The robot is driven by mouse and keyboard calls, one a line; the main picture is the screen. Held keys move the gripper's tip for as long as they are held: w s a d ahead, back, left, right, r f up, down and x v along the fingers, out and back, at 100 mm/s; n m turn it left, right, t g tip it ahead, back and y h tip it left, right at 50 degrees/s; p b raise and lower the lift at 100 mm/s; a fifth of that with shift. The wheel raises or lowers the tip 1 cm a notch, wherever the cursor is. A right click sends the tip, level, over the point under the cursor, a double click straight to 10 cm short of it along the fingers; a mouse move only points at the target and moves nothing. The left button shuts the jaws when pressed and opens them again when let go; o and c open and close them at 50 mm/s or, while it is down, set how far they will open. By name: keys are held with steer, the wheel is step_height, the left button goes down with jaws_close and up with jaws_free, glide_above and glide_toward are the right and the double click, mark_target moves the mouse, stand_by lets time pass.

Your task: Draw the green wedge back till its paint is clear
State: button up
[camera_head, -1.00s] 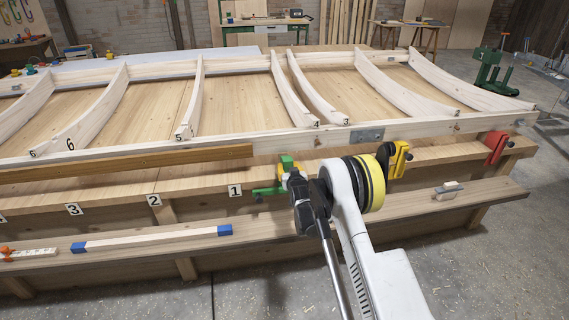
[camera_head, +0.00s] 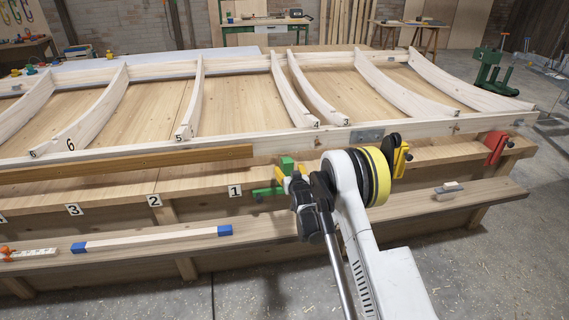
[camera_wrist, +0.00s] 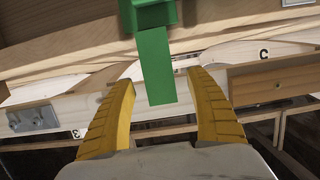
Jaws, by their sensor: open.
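The green wedge (camera_wrist: 156,66) shows in the wrist view as a flat, straight green strip. It runs out from a wider green block (camera_wrist: 150,14) at the top edge. My gripper (camera_wrist: 160,80) is open, with one yellow finger on each side of the strip and visible gaps between. The strip's end lies between the fingers, apart from both. In the head view, green parts (camera_head: 268,191) show beside my gripper at the bench's front rail, right of label 1. My wrist partly hides that spot, and I cannot tell a separate paint mark there.
A yellow clamp (camera_head: 402,158) and a red clamp (camera_head: 496,146) sit along the rail to the right. Below, the ledge (camera_head: 130,254) holds a blue-ended wooden bar (camera_head: 152,239) and a small block (camera_head: 447,191). Curved ribs stand on the bench behind.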

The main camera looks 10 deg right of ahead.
steer(key=shift+r+v, duration=0.2)
steer(key=shift+v, duration=1.1)
steer(key=shift+r+v, duration=0.2)
steer(key=shift+v, duration=1.05)
steer(key=shift+w, duration=0.1)
steer(key=shift+r, duration=0.3)
steer(key=s+r+g, duration=0.4)
steer(key=s+r, duration=1.4)
steer(key=r, duration=0.3)
steer(key=s+f+g, duration=0.1)
steer(key=s+g, duration=0.3)
steer(key=s, duration=2.6)
steer(key=shift+f, duration=0.4)
steer(key=shift+w, duration=0.1)
